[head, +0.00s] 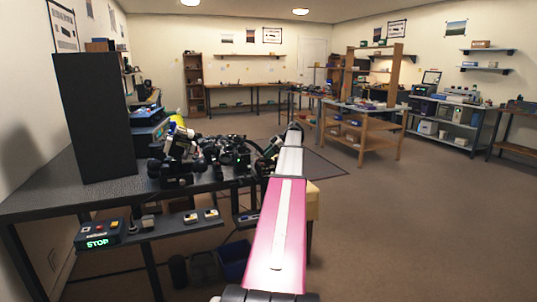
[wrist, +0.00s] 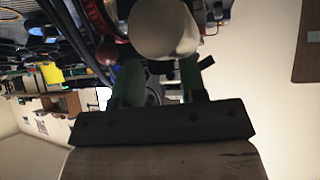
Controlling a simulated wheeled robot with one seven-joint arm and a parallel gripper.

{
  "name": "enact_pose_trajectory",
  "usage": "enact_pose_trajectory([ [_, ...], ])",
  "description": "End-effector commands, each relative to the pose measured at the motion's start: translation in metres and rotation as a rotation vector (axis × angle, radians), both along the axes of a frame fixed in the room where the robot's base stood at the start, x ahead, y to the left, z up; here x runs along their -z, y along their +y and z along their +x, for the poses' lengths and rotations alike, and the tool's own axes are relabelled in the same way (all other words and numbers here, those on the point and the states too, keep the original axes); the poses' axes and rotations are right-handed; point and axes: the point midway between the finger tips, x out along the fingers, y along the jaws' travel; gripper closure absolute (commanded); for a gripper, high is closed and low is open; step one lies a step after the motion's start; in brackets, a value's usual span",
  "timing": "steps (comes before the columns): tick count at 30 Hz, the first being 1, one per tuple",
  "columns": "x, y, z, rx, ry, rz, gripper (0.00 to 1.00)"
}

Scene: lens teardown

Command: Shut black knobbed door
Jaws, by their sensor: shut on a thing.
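A tall flat black panel (head: 95,118) stands upright on the left part of the dark bench. I see no knob on it and cannot tell whether it is the black knobbed door. My gripper (head: 272,148) is at the bench's right end, well right of the panel, partly lost among dark equipment. In the wrist view the two green fingers (wrist: 162,78) are apart, with a pale rounded thing (wrist: 163,28) at their tips. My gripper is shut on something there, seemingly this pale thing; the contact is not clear.
Black equipment (head: 180,160) crowds the bench (head: 45,192) between the panel and my gripper. A lower shelf carries a box marked STOP (head: 97,236) and small switches. Bins (head: 205,266) stand below. A wooden shelf unit (head: 362,140) is farther right; the floor at right is clear.

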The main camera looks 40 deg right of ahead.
Motion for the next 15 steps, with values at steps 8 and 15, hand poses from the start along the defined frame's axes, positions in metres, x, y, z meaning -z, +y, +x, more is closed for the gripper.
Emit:
enact_pose_trajectory([
  [8, 0.0019, 0.0015, -0.0024, -0.002, 0.007, -0.001, 0.52],
  [15, 0.0011, 0.0009, -0.0013, -0.001, 0.005, -0.001, 0.48],
])
